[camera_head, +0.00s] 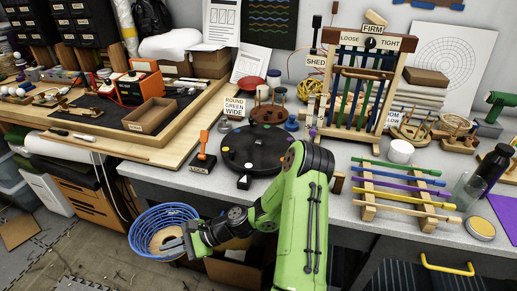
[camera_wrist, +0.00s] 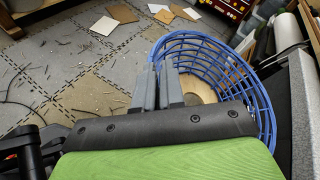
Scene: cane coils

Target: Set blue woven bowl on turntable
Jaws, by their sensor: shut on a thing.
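The blue woven bowl (camera_head: 142,234) is held at the lower left, over the floor and in front of the bench edge. Its wall is an open lattice and its inside shows a tan base (camera_head: 165,238). My gripper (camera_head: 188,240) is shut on the bowl at its right side. In the wrist view the two grey fingers (camera_wrist: 171,86) are close together at the rim of the bowl (camera_wrist: 262,95); the exact grip point is partly hidden. The turntable (camera_head: 250,150) is a black disc on the bench, up and right of the bowl, with small pale and coloured marks on it.
An orange-handled lever (camera_head: 204,143) stands left of the turntable. Behind it are a red bowl (camera_head: 252,83) and a brown peg holder (camera_head: 268,113). A rack of coloured rods (camera_head: 405,190) lies to the right. The wooden frame loom (camera_head: 358,95) stands behind.

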